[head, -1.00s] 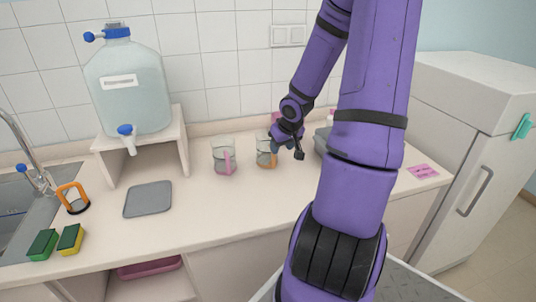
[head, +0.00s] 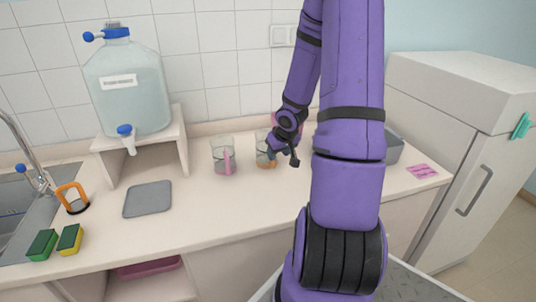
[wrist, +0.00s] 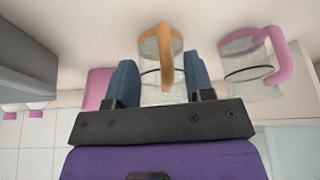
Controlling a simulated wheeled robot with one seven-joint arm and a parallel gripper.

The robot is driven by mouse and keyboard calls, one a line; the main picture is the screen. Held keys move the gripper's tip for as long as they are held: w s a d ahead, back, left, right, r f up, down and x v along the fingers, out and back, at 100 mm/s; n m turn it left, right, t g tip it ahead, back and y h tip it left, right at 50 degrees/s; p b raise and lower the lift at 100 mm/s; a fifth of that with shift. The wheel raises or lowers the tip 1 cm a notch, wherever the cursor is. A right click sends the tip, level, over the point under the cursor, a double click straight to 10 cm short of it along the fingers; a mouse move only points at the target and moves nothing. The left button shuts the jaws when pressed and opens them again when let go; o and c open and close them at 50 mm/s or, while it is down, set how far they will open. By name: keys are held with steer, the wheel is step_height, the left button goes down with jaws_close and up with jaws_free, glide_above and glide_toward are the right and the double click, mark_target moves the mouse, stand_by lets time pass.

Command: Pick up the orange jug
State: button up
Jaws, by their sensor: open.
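The orange jug (head: 264,155) is a clear glass jug with an orange handle, standing on the counter right of a similar pink-handled jug (head: 223,157). My gripper (head: 282,148) is at its right side and hides part of it. In the wrist view the orange jug (wrist: 149,50) shows between the two blue fingers of my open gripper (wrist: 161,78), its handle towards the camera. The fingers lie on either side of it; I cannot tell whether they touch it. The pink-handled jug also shows in the wrist view (wrist: 240,62), beside the right finger.
A water container (head: 125,85) stands on a white stand (head: 180,135) at the left. A grey bin (head: 394,148) is behind my arm. The counter front is clear.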

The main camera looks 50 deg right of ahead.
mark_target(273, 163)
steer(key=shift+w+f, duration=0.9)
steer(key=shift+f, duration=0.1)
steer(key=shift+x, duration=1.2)
steer(key=shift+d, duration=0.15)
jaws_close()
